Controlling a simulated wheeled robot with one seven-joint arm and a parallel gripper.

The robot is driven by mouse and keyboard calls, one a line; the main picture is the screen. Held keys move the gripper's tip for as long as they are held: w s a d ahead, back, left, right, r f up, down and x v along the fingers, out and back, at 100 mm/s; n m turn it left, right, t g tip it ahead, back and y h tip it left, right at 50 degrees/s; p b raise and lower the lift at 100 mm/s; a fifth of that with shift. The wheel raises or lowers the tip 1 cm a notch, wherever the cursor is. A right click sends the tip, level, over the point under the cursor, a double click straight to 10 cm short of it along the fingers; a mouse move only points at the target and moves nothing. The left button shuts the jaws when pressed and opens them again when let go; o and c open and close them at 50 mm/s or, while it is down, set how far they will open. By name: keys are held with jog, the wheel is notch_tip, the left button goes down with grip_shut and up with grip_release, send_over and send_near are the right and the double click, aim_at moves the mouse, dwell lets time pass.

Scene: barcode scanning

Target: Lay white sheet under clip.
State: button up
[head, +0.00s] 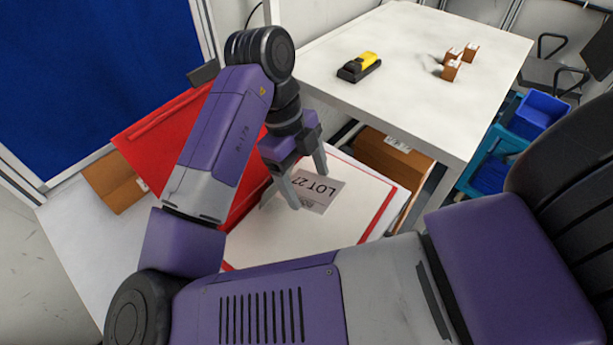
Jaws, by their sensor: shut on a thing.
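A small pale sheet (325,196) printed "LOT 27" is at my gripper (307,189), whose two fingers come down over its left part. The gripper is shut on this sheet. The sheet is over a larger white surface (285,237) with red edges; I cannot tell whether it touches that surface. A red panel (150,133) extends to the left behind my arm. A dark grey piece (204,73) shows at its upper edge, partly behind my arm; I cannot tell whether it is the clip. No clip shows clearly.
A white table (420,115) stands at the back right with a yellow and black scanner (360,66) and several small brown boxes (452,69). Cardboard boxes (392,157) sit under it. Blue bins (535,115) and a chair (555,70) are at the right.

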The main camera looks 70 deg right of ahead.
jog(key=shift+f+b, duration=2.8)
jog(key=shift+f, duration=0.85)
jog(key=o, duration=1.4)
jog(key=v, duration=0.7)
jog(key=shift+w+r, duration=0.1)
jog(key=shift+r, duration=0.3)
